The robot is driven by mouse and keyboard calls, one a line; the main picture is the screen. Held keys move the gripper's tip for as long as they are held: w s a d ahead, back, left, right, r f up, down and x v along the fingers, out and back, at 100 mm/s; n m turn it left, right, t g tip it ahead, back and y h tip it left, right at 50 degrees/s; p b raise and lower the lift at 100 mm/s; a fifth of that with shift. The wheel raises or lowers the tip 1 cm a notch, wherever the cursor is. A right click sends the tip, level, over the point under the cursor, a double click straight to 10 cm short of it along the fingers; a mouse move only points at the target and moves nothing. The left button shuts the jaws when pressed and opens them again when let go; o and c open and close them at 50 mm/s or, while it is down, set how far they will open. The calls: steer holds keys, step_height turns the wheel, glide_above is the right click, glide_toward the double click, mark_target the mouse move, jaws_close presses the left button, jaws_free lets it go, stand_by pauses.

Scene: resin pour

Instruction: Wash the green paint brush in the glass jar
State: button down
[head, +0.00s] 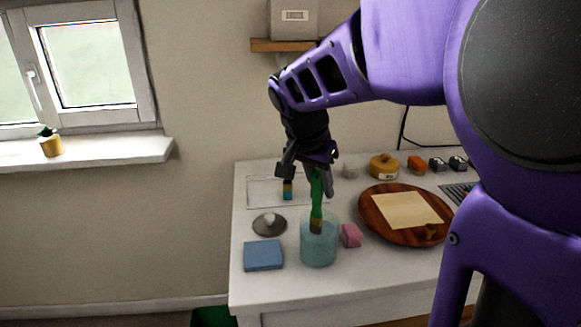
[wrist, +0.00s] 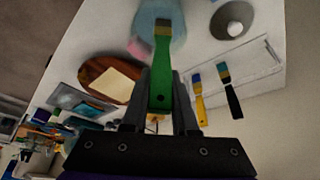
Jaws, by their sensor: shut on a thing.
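My gripper (head: 312,180) is shut on the handle of the green paint brush (head: 317,190), which hangs nearly upright with its bristles down. The glass jar (head: 318,250) is a bluish see-through cup near the table's front. The bristle end overlaps the upper part of the jar in the head view; I cannot tell for sure how far it is inside. In the wrist view, the green brush (wrist: 160,70) lies between the fingers of my gripper (wrist: 160,85), and its bristles overlap the jar (wrist: 150,18).
A blue block (head: 263,255) and a pink block (head: 351,235) flank the jar. A grey lid-like disc (head: 269,225) lies behind left. A round wooden board (head: 375,230) with paper is at right.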

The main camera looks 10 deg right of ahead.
steer(key=shift+s+d+r+p, duration=0.1)
steer(key=shift+d+r+p, duration=0.1)
steer(key=shift+r+p, duration=0.75)
steer(key=shift+d+r+p, duration=0.15)
steer(key=shift+r+p, duration=0.25)
steer(key=shift+r, duration=0.95)
step_height(320, 180, up, 6)
steer(key=p, duration=0.4)
steer(key=shift+f, duration=0.1)
